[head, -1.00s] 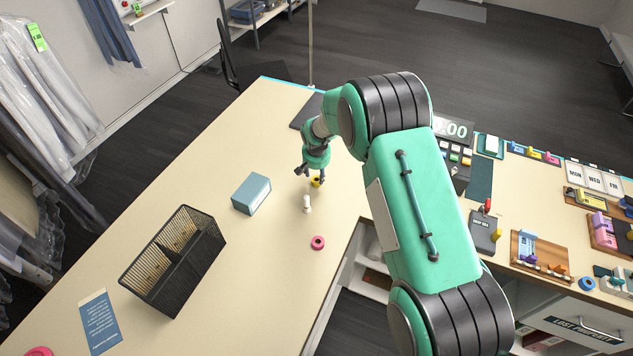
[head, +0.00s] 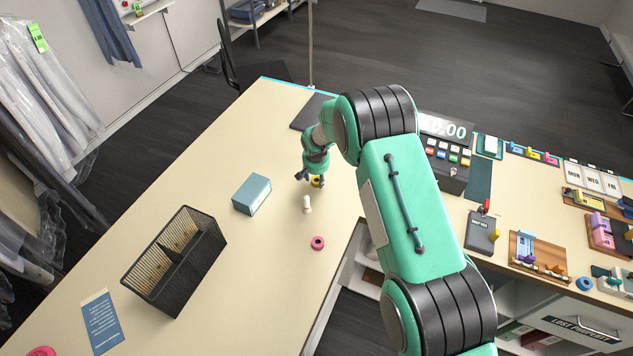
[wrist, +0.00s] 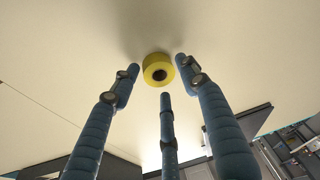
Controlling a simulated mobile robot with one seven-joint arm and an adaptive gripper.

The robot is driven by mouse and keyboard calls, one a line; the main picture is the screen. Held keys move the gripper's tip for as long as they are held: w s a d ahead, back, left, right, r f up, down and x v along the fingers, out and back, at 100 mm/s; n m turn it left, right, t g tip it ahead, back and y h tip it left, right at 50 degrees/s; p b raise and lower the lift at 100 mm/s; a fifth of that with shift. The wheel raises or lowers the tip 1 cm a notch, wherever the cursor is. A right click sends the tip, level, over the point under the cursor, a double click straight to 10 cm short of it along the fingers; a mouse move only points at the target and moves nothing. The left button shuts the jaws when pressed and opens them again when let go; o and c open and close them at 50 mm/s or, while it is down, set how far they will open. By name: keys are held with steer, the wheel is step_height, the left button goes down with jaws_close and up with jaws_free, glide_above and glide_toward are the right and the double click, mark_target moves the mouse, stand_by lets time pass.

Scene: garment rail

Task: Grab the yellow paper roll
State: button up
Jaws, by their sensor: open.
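The yellow paper roll (wrist: 158,60) rests on the cream counter, with its dark core hole facing the wrist camera. In the head view the roll (head: 318,182) is small and partly hidden by my fingers. My gripper (head: 311,181) is open above the counter, close to the roll. In the wrist view the three blue-grey fingers of my gripper (wrist: 160,80) are spread. One fingertip is to the left of the roll, one to the right, and one just below it. Nothing is held. Whether any finger touches the roll I cannot tell.
A small white peg-like object (head: 307,204) stands just in front of my gripper. A pink ring (head: 317,243), a blue box (head: 251,194) and a black mesh basket (head: 176,262) are on the same counter (head: 245,275). A till (head: 447,150) stands to the right.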

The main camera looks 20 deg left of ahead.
steer(key=shift+w+f, duration=0.15)
steer(key=shift+f, duration=0.5)
steer(key=shift+c, duration=0.6)
steer(key=c, duration=0.6)
